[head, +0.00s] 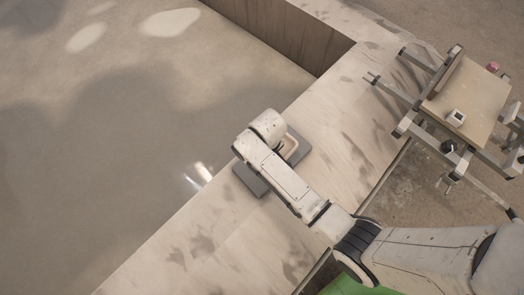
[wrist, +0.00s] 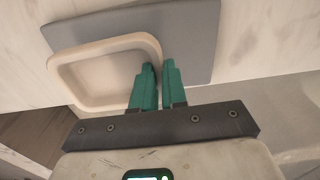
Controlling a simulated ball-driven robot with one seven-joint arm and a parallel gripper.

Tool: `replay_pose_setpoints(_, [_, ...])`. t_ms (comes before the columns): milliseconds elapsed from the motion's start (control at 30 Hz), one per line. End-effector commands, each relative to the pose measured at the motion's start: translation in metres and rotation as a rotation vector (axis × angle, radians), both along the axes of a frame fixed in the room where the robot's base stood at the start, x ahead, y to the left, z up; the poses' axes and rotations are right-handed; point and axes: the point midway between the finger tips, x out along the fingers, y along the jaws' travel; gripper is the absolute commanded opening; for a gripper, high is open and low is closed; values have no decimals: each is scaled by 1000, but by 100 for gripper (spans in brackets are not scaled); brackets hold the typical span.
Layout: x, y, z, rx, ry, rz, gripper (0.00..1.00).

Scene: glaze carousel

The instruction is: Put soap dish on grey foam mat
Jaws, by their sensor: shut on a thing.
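The soap dish is a shallow cream tray with rounded corners. It fills the left of the wrist view (wrist: 95,75) and shows as a small cream piece beside my arm in the head view (head: 290,146). My gripper (wrist: 159,68) has green fingers shut on the dish's right wall. The grey foam mat (wrist: 200,35) is a flat dark rectangle behind and partly under the dish in the wrist view; it also shows on the pale ledge in the head view (head: 249,181). The dish overlaps the mat's edge in the wrist view. I cannot tell whether it touches the mat. My arm hides the gripper in the head view.
The pale, streaked ledge (head: 345,130) runs diagonally and is otherwise clear. A wide recessed area (head: 90,150) lies to its left. At right stands a metal frame with a tan board (head: 470,95), bearing a small white block (head: 456,117). A pink item (head: 493,67) is behind it.

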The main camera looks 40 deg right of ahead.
Motion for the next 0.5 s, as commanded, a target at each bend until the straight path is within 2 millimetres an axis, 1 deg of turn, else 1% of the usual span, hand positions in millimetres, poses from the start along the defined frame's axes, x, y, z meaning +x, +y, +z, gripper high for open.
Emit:
replay_pose_setpoints(33, [4,4,-7,-1,0,1,0])
replay_pose_setpoints(267, [12,12,-21,0,-1,1,0])
replay_pose_setpoints(400, [12,12,-42,0,1,-1,0])
replay_pose_setpoints(500, [12,12,-49,-1,-1,-1,0])
